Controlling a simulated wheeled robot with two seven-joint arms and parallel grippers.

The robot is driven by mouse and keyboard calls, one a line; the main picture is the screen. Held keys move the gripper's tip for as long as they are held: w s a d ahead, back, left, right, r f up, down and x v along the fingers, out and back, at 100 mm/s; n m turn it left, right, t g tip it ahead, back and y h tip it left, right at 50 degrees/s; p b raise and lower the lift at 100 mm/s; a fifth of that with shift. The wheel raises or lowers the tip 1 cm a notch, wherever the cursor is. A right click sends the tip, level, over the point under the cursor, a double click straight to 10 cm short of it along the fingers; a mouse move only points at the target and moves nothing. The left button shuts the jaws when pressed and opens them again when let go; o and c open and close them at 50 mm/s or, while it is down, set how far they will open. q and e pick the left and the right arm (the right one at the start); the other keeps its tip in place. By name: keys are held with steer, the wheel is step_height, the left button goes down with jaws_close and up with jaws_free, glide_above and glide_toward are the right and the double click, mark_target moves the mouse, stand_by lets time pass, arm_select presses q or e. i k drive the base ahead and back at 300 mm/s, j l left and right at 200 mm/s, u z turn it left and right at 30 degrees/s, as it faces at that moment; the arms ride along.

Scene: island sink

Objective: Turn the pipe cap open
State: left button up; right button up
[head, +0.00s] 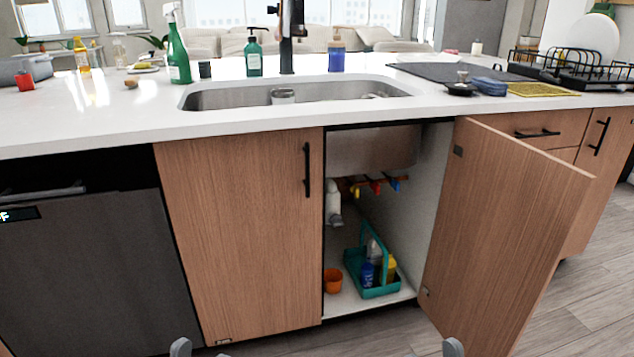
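The right-hand door of the sink cabinet (500,225) stands open. Inside, at the left, a white pipe (333,197) hangs below the sink basin. Its grey lower end (335,219) looks like the pipe cap, but it is small and partly hidden by the closed left door. My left gripper (200,352) barely shows at the bottom edge, in front of the closed door. A grey tip of my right gripper (453,347) shows at the bottom edge, in front of the open door. Both are low, apart from the pipe, and mostly cut off.
A teal caddy (380,291) with bottles and an orange cup (333,281) stand on the cabinet floor. Valves with yellow, red and blue handles (376,187) sit behind the pipe. The closed left door (240,240) and open right door flank the opening.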

mark_target(335, 220)
steer(key=i, duration=1)
